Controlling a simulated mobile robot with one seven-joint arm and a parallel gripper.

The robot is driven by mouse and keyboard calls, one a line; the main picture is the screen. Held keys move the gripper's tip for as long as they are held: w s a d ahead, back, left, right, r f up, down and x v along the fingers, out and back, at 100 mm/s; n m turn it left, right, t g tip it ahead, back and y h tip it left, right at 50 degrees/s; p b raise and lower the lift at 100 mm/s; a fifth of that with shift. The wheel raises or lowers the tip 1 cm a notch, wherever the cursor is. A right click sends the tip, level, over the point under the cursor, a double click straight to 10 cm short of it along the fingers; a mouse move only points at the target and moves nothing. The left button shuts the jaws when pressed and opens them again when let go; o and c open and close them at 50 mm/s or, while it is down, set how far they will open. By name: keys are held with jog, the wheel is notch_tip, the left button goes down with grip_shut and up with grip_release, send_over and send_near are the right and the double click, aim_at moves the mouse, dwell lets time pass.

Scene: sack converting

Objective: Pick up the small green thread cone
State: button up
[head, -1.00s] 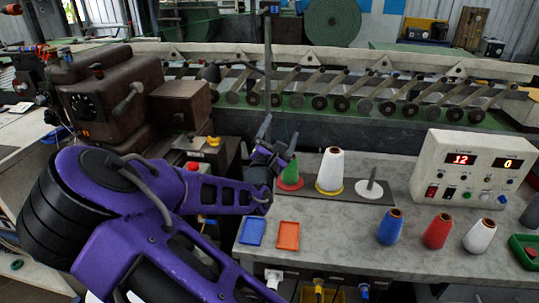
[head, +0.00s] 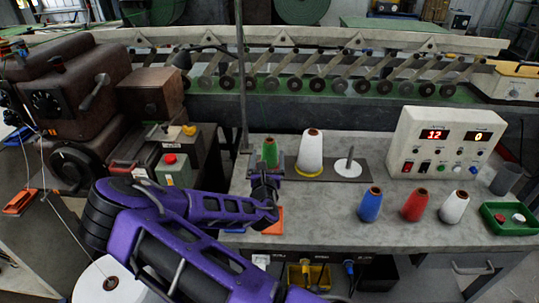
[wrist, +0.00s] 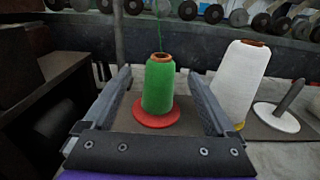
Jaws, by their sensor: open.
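The small green thread cone (wrist: 158,86) stands upright on a red round base (wrist: 156,118) in the wrist view, with a thread rising from its top. In the head view the green cone (head: 269,152) shows above my gripper, which hides its lower part. My gripper (wrist: 163,82) is open, with one finger to the left and one to the right of the cone. Whether the fingertips reach alongside the cone I cannot tell. No contact shows.
A larger white cone (head: 310,154) on a yellow base stands close right of the green one, then a white empty spindle (head: 350,168). Blue (head: 370,205), red (head: 413,205) and white (head: 454,207) cones stand nearer the front. A control box (head: 446,143) is behind them.

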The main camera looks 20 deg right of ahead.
aim_at(269, 147)
jog(key=shift+f+p+x, duration=0.2)
jog(key=shift+p+x, duration=0.1)
jog(key=shift+x, duration=3.65)
grip_shut()
